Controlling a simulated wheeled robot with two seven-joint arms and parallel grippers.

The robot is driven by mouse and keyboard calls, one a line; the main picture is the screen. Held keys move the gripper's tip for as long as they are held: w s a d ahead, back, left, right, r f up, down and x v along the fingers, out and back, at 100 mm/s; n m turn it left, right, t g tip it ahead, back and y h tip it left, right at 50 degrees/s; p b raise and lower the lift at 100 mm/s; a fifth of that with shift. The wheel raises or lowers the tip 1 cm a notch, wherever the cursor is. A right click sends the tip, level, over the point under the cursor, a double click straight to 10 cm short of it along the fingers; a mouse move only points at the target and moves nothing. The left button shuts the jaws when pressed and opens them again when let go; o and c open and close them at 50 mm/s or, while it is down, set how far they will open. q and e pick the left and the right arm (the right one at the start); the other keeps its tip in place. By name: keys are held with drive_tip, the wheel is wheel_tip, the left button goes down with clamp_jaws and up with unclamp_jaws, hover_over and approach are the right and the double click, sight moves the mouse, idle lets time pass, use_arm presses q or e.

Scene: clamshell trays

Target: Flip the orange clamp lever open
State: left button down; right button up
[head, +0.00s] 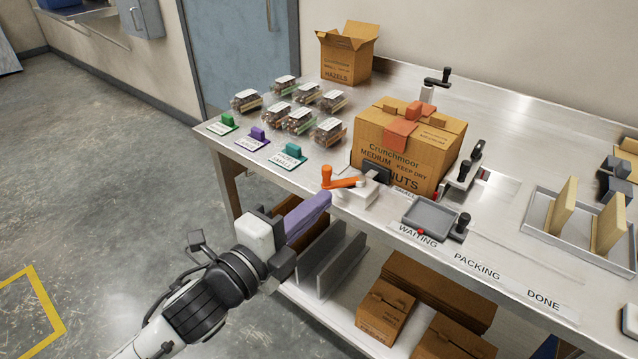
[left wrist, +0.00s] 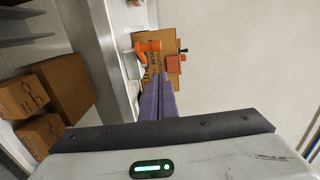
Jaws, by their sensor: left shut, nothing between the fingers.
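The orange clamp lever (head: 342,182) sits on a white clamp base (head: 352,196) at the front edge of the steel table. It has an upright knob at its left end and an arm lying about level, pointing right. In the left wrist view the orange lever (left wrist: 147,46) shows just beyond my fingertips. My left gripper (head: 326,200) has purple fingers, shut and empty, pointing up and right; the tips are close to the lever, just below its knob in the head view. I cannot tell whether they touch. My right gripper is not in view.
A Crunchmoor carton (head: 400,150) stands behind the clamp with an orange-red piece on top. Black-handled clamps (head: 470,165) stand to its right. A grey tray (head: 430,217) lies right of the lever. Several clamshell trays (head: 300,120) are at the left.

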sight(331, 173)
use_arm(q)
drive_tip(key=w, duration=0.5)
drive_tip(key=shift+w+d+f, duration=0.1)
drive_tip(key=shift+w+d, duration=0.05)
drive_tip(key=shift+w+a+p, duration=0.2)
drive_tip(key=shift+a+p, duration=0.05)
drive_tip(key=shift+p, duration=0.05)
